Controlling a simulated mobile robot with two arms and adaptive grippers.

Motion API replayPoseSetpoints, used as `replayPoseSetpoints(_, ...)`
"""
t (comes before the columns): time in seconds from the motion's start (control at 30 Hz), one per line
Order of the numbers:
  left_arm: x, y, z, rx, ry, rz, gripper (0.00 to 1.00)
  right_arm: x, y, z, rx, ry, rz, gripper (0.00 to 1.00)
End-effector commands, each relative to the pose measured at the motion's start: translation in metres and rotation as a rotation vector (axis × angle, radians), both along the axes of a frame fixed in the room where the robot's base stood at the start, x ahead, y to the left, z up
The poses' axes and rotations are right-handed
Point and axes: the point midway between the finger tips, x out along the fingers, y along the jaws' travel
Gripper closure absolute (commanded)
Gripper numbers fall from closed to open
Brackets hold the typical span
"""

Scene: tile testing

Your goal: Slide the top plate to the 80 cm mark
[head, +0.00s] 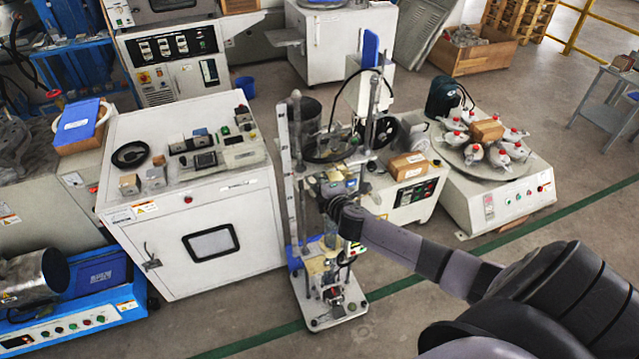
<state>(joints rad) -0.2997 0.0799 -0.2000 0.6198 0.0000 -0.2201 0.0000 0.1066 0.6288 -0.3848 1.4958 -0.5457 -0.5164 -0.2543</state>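A tall test stand (350,307) stands in the middle of the head view, with a pale upright scale (290,190) along its left side. Its marks are too small to read. Partway up the stand is a carriage or plate assembly (340,181), which I take for the top plate. My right arm comes in from the right, and my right gripper (332,205) is at the front of this assembly, just below it. The fingers are small and dark against the stand, so I cannot tell whether they touch or grip it. My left gripper is not in view.
A white cabinet (155,240) stands close to the left of the stand. A machine with a round table of red-capped parts (510,190) is at the right. A cardboard box (408,165) sits behind the arm. The floor (400,325) in front is clear.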

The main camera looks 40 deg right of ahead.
Motion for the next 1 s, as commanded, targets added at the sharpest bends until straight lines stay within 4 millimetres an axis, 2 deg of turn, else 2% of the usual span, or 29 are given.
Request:
replayPoseSetpoints(0.13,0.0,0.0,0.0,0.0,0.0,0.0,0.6,0.0,0.0,0.0,-0.001,0.0,0.001,0.73)
replayPoseSetpoints(0.47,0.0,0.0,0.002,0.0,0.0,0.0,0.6,-0.002,0.002,0.001,0.0,0.001,0.002,0.73)
replayPoseSetpoints(1.0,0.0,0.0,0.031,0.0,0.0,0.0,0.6,-0.051,0.014,0.02,0.0,0.002,0.002,0.73)
